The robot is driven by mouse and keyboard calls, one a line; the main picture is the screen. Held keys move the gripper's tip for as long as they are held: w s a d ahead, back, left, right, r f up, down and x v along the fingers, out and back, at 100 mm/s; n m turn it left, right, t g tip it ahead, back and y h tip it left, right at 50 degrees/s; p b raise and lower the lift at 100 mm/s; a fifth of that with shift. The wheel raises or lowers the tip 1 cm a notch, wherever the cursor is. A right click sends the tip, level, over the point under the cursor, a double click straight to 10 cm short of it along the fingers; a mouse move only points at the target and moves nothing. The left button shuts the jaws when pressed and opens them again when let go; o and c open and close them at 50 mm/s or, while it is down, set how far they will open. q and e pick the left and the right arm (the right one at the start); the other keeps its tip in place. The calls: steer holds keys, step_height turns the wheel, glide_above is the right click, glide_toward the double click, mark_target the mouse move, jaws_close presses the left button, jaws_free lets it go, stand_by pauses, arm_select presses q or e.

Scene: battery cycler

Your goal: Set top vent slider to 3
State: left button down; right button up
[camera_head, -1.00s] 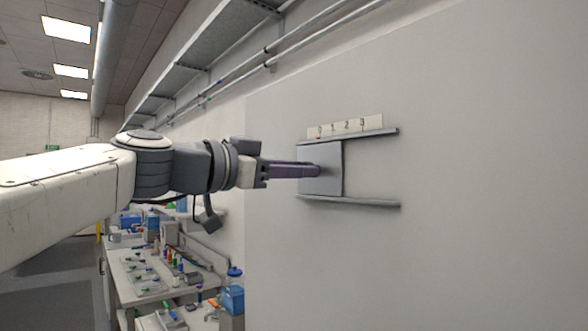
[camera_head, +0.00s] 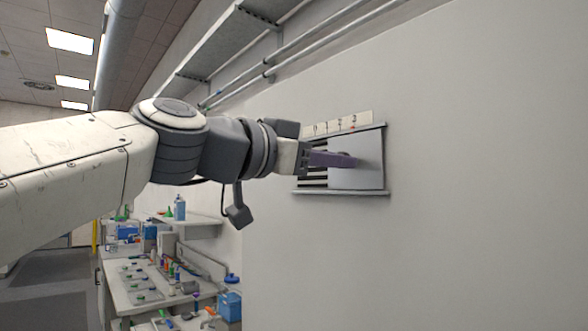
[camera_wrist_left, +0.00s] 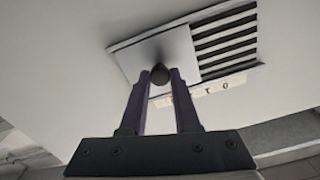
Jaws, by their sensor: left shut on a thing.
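The vent slider plate (camera_head: 357,174) is a flat grey panel between two horizontal rails on the wall. It covers the right part of the vent, and dark slots (camera_head: 312,178) show on its left. A white scale (camera_head: 335,123) marked 0 to 3 runs above the upper rail. A small red mark (camera_head: 352,128) sits at the 3. My left gripper (camera_head: 347,160) reaches in from the left and is shut on the plate's knob. In the left wrist view the dark round knob (camera_wrist_left: 159,74) is between the fingertips, and part of the scale is hidden. My right gripper is out of view.
The wall to the right of the vent is bare. Pipes (camera_head: 300,48) and a metal shelf (camera_head: 232,45) run above. A cluttered bench (camera_head: 120,300) stands below left, with a blue container (camera_head: 229,306) near the wall.

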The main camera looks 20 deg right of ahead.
arm_select(q)
steer(key=shift+s+d, duration=0.1)
steer(key=shift+s, duration=0.2)
steer(key=c, duration=0.6)
jaws_free()
steer(key=shift+c, duration=0.2)
steer(key=b+v, duration=0.5)
steer(key=v, duration=0.5)
steer(key=shift+a, duration=0.3)
